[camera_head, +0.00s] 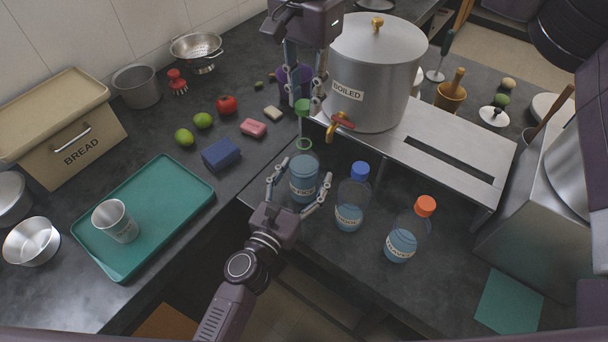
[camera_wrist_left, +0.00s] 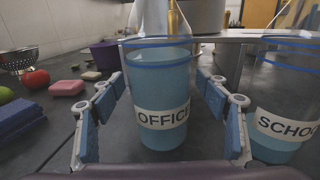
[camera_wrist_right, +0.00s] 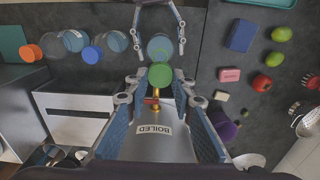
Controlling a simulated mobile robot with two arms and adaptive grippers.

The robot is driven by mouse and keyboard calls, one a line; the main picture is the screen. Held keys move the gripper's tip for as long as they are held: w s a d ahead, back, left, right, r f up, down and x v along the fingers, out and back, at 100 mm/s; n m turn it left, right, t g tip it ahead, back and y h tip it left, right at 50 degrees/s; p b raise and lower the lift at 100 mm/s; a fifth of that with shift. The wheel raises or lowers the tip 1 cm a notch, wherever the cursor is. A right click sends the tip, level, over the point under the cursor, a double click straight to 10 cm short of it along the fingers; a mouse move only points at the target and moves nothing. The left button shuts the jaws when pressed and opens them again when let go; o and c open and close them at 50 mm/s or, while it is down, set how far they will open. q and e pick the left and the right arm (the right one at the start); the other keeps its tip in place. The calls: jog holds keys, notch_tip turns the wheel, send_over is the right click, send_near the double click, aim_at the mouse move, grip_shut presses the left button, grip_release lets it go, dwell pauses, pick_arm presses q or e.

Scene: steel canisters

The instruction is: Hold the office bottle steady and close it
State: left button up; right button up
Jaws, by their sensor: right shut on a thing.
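The office bottle (camera_head: 304,166) is clear with blue liquid and stands upright on the dark counter, its narrow neck uncapped. It fills the middle of the left wrist view (camera_wrist_left: 160,90), with its OFFICE label facing me. My left gripper (camera_head: 299,178) is open around it, one finger on each side, with gaps to the bottle. My right gripper (camera_head: 303,102) comes from above and is shut on the green cap (camera_head: 303,107), which is above the bottle's mouth and apart from it. The cap also shows between the fingertips in the right wrist view (camera_wrist_right: 160,76).
A blue-capped bottle (camera_head: 349,207) stands close to the right, and an orange-capped bottle (camera_head: 410,235) farther right. Behind is a metal shelf (camera_head: 450,150) with a large pot (camera_head: 375,70) and its tap (camera_head: 340,123). A sponge (camera_head: 221,154) and green tray (camera_head: 150,215) lie left.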

pick_arm(q)
jog(key=c, duration=1.7)
jog(key=shift+c, duration=0.3)
pick_arm(e)
send_over(305, 137)
jog(key=shift+f, duration=2.5)
jog(key=shift+f, duration=0.15)
jog(key=shift+f, duration=0.75)
pick_arm(q)
grip_shut()
pick_arm(e)
jog(key=shift+f, duration=0.55)
